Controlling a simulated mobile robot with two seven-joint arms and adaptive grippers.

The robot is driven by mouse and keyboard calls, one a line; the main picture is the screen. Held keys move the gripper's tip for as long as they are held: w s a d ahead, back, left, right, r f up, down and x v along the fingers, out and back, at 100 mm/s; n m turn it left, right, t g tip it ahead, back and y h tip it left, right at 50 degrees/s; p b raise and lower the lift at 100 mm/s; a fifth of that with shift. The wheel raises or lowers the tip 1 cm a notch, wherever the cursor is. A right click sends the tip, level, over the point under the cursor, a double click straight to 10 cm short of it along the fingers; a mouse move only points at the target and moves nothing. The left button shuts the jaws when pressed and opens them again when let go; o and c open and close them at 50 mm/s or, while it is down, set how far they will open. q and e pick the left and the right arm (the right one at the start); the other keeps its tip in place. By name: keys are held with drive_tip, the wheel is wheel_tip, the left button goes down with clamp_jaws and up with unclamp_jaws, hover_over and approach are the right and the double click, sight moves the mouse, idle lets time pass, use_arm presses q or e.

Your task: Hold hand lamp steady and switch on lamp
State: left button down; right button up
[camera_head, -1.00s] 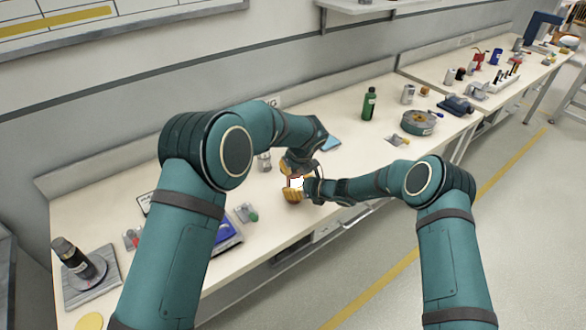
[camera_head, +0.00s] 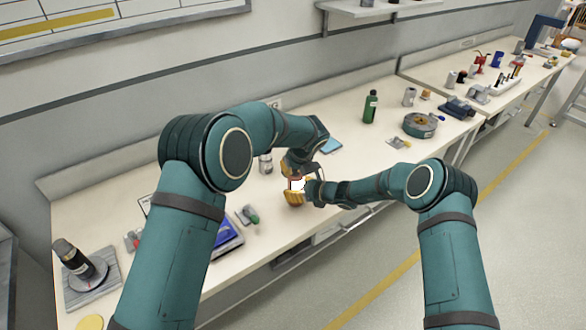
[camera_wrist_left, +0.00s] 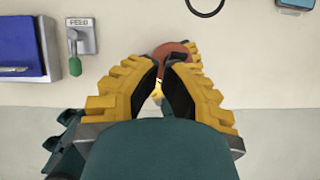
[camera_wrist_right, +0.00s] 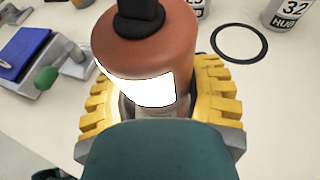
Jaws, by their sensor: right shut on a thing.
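The hand lamp (camera_wrist_right: 148,55) is a reddish-brown cylinder with a bright white panel and a black part on top. In the right wrist view it stands between the yellow fingers of my right gripper (camera_wrist_right: 155,105), which is shut on it. In the head view only its white panel (camera_head: 296,184) shows clearly, at my right gripper (camera_head: 298,192). My left gripper (camera_head: 297,172) is just above the lamp. In the left wrist view my left gripper's fingertips (camera_wrist_left: 167,62) are close together over the lamp's top (camera_wrist_left: 188,47). Whether they touch its black part is hidden.
A grey plate with a green knob (camera_wrist_right: 58,65) and a blue tray (camera_wrist_right: 22,50) lie left of the lamp. A green bottle (camera_head: 370,107) stands farther right.

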use_arm(q)
drive_tip(key=shift+r, duration=0.85)
drive_tip(key=v, duration=0.9)
drive_tip(key=shift+w+r, duration=0.2)
drive_tip(key=shift+r, duration=0.1)
drive_tip(key=shift+a, duration=0.1)
use_arm(e)
drive_tip(key=o, duration=1.4)
drive_tip(key=shift+c, duration=0.2)
